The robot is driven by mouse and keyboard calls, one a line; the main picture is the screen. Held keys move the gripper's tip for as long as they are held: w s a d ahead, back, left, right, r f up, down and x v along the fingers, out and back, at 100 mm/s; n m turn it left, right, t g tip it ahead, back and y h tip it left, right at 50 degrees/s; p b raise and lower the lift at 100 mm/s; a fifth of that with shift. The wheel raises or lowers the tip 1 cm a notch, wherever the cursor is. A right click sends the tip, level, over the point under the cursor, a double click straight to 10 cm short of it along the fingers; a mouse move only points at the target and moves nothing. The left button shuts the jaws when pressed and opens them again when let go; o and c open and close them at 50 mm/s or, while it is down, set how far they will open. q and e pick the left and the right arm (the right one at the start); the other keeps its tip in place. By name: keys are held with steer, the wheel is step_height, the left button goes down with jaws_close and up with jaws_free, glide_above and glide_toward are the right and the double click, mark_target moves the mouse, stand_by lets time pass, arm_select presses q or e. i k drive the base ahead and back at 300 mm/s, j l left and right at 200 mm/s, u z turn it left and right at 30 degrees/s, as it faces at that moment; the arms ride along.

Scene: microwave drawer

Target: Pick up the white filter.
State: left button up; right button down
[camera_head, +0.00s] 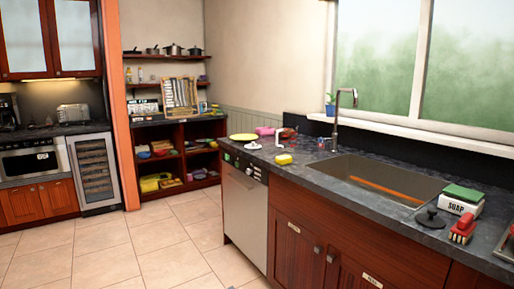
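I cannot clearly make out which thing is the white filter. A small, low white item (254,145) lies on the dark counter (312,178) near its far left end. A narrow white upright shape (279,138) stands just right of it, beside something red. Both are too small to identify. Neither of my grippers is in view.
A yellow plate (243,137) and a yellow item (284,159) lie nearby. The tiled floor (130,258) left of the counter is clear.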

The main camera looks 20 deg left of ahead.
mark_target(252, 146)
steer(key=u, duration=1)
steer(key=i+j+u, duration=0.25)
steer(key=i, duration=0.25)
steer(key=i+l+u, duration=0.1)
steer(key=i+u, duration=0.2)
steer(key=i, duration=1.6)
steer(key=i+z, duration=0.1)
steer(key=i, duration=1.3)
steer(key=i+j, duration=0.2)
steer(key=i, duration=1.2)
steer(key=i+z, duration=0.2)
steer(key=z, duration=2.75)
